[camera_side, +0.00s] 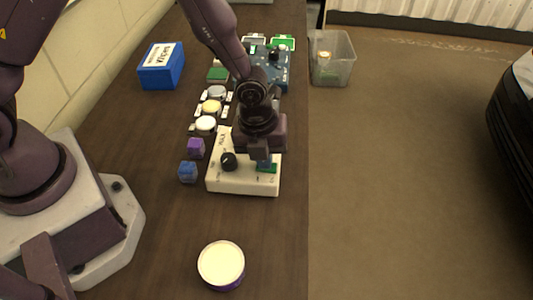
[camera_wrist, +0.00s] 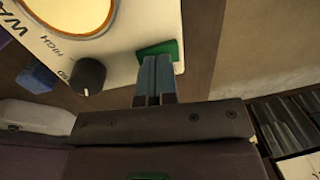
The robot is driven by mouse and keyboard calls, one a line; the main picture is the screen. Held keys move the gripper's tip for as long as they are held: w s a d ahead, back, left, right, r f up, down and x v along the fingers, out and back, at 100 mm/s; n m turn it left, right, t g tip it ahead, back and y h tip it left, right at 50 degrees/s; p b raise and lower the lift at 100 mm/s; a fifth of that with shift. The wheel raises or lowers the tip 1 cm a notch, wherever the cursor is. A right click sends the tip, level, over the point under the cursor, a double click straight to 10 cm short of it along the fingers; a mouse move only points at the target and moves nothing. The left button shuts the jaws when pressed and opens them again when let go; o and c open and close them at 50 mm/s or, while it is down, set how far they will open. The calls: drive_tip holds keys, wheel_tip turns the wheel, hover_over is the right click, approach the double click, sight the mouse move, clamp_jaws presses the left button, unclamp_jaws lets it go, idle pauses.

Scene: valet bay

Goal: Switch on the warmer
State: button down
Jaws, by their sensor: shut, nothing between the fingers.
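The warmer (camera_side: 215,183) is a white box on the bench, partly hidden under my gripper in the side view. In the wrist view its white top (camera_wrist: 118,55) shows "WA", the word "HIGH", a black knob (camera_wrist: 87,76) and an orange-rimmed cream disc (camera_wrist: 72,8). A green switch (camera_wrist: 172,48) sits near its edge; it also shows in the side view (camera_side: 272,169). My gripper (camera_wrist: 155,62) is shut and empty, with its blue-grey fingertips at the green switch. I cannot tell if they touch it. The switch's position is unclear, partly hidden by the fingers.
A purple cube (camera_side: 196,147) and a blue cube (camera_side: 187,171) lie left of the warmer. Several round-topped items, including a white one (camera_side: 206,124), stand behind. A blue box (camera_side: 158,76), a blue device (camera_side: 283,72) and a clear bin (camera_side: 333,74) are farther back. A white-topped tub (camera_side: 221,262) is in front.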

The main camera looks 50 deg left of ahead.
sight(273, 167)
wheel_tip(273, 167, up, 14)
drive_tip(key=w+d, duration=0.1)
drive_tip(key=shift+d, duration=0.15)
drive_tip(key=shift+w, duration=0.1)
idle(0.4)
drive_tip(key=s+a+r+n+t, duration=0.2)
drive_tip(key=s+a+r+n, duration=0.5)
drive_tip(key=n, duration=0.6)
drive_tip(key=s+a+r+n+t+y, duration=0.1)
drive_tip(key=s+a+r+n+t, duration=0.1)
drive_tip(key=s+a+r+n, duration=0.5)
drive_tip(key=s+r+n, duration=0.1)
drive_tip(key=s+n, duration=0.2)
drive_tip(key=n, duration=0.4)
drive_tip(key=shift+s+a+r+t, duration=0.15)
drive_tip(key=shift+r+t, duration=0.05)
drive_tip(key=shift+t, duration=0.1)
